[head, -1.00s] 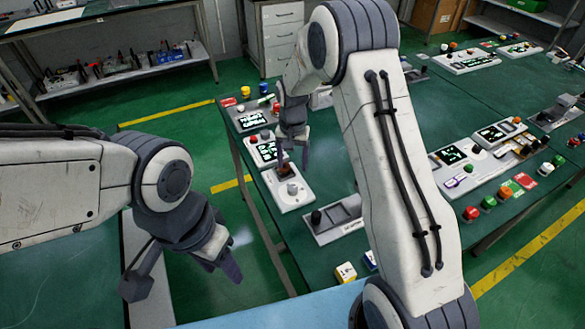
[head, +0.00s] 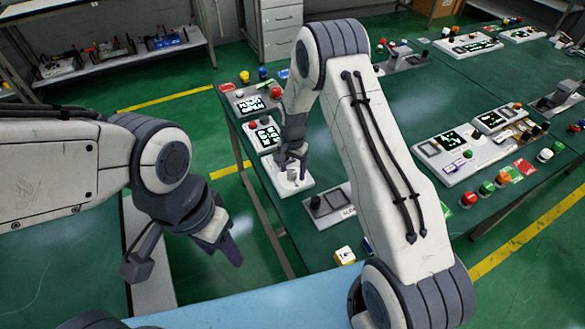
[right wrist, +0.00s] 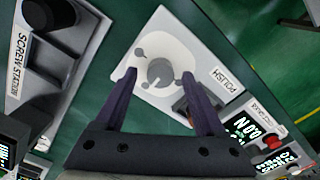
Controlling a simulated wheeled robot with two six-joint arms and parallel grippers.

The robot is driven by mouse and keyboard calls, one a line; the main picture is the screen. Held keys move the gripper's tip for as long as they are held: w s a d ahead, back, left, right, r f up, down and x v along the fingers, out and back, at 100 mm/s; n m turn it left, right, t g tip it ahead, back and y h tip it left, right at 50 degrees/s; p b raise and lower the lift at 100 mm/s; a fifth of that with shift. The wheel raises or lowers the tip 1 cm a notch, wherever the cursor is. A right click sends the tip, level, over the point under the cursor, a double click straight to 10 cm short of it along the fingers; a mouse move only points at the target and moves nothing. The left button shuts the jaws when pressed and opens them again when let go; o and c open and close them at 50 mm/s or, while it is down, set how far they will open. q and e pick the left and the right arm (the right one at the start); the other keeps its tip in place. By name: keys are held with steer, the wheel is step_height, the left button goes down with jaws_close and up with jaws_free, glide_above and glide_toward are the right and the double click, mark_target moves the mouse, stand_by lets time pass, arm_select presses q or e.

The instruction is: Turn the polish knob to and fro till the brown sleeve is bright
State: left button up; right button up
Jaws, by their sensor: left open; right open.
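The polish station is a white box (head: 297,187) on the green table in the head view, with a POLISH label in the right wrist view (right wrist: 196,62). Its round grey knob (right wrist: 160,72) lies between the tips of my open right gripper (right wrist: 158,76), with a gap on both sides. The same gripper (head: 291,157) hangs just above the knob (head: 292,174) in the head view. The brown sleeve (right wrist: 181,106) shows dark beside the knob, partly behind a finger; in the head view my gripper covers it. My left gripper (head: 188,260) is open and empty, off the table.
A screw station (right wrist: 38,50) with a black knob stands beside the polish station. Boxes with lit displays (head: 262,135) stand on its other side. Several coloured buttons and more panels (head: 470,145) sit on the right of the table.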

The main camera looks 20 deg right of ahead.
steer(key=shift+f, duration=0.15)
jaws_close()
steer(key=shift+n, duration=0.4)
